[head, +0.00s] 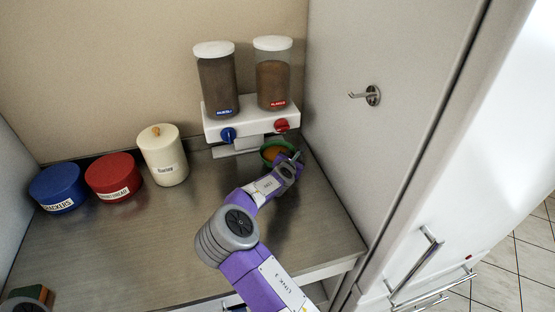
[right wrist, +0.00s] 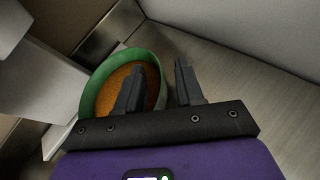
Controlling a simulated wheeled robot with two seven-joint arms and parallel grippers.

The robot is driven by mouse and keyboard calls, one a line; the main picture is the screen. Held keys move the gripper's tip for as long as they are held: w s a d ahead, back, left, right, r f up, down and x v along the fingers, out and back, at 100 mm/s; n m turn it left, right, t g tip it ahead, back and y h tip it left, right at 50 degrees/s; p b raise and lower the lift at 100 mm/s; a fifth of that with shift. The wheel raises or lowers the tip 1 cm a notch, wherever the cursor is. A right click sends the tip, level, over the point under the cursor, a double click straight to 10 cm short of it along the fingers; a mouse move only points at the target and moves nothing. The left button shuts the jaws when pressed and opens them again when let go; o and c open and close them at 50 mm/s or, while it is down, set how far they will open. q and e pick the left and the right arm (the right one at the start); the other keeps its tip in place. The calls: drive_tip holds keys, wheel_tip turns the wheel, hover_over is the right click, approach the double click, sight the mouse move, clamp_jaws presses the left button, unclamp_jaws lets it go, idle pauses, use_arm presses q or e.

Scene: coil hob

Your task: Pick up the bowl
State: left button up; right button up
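The bowl (head: 268,150) is green with orange-brown contents, and stands on the metal counter under the right side of the cereal dispenser in the head view. In the right wrist view the bowl (right wrist: 91,98) shows left of centre. My right gripper (head: 297,157) is at the bowl's right side. In the right wrist view my right gripper (right wrist: 158,75) has its fingers apart; the left finger overlaps the bowl's inside and the right finger is outside, with the rim between them in the picture. I cannot tell whether they touch it.
The dispenser (head: 240,126) with two clear containers stands behind the bowl. A grey side wall (head: 370,60) with a hook rises close on the right. Blue (head: 58,190), red (head: 114,178) and cream (head: 163,156) canisters stand at the left. The counter's middle (head: 150,235) is clear.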

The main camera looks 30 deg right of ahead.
drive_tip(key=shift+c, duration=0.2)
clamp_jaws()
drive_tip(key=shift+w, duration=0.1)
